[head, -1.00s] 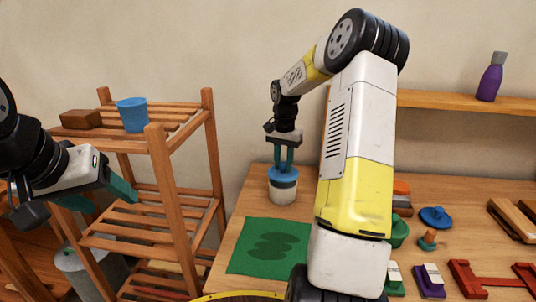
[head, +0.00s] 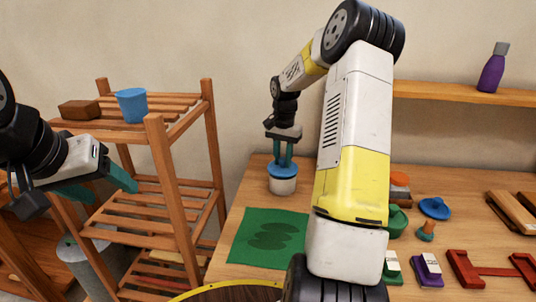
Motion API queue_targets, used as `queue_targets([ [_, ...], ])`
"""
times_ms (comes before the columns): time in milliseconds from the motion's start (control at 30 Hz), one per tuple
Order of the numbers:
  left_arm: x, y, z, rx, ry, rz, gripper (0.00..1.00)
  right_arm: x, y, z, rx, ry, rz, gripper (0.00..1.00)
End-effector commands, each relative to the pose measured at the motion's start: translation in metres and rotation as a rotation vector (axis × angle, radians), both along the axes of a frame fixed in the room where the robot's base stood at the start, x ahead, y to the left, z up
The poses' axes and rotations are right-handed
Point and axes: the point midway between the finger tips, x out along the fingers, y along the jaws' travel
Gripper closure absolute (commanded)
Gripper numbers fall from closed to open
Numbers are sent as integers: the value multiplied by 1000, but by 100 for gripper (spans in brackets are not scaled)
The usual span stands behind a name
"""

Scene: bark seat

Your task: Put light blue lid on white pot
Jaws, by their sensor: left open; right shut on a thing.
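The white pot (head: 283,187) stands upright on the wooden table, behind the green mat. The light blue lid (head: 282,171) is on top of the pot's opening; I cannot tell whether it is fully seated. My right gripper (head: 283,160) points down over the pot, its teal fingers shut on the lid. My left gripper (head: 110,187) is at the left, in front of the wooden shelf, open and empty.
The green mat (head: 262,254) lies in front of the pot. A wooden shelf rack (head: 160,190) holds a blue cup (head: 131,104) and a brown block (head: 79,109). A darker blue lid (head: 434,208) and several small items lie at the right. My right arm hides part of the table.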

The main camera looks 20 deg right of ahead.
Motion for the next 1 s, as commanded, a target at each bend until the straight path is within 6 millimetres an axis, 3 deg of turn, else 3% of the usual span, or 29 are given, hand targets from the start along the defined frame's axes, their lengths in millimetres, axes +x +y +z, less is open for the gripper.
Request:
queue_targets([
  [800,0,0,0,0,0,0,37,0,-1,-13,1,1,0,100],
  [833,0,0,0,0,0,0,37,0,0,-12,0,0,-1,67],
  [933,0,0,0,0,0,0,37,0,-1,-12,0,0,-1,48],
  [1000,0,0,0,0,0,0,37,0,-1,-12,0,0,-1,48],
])
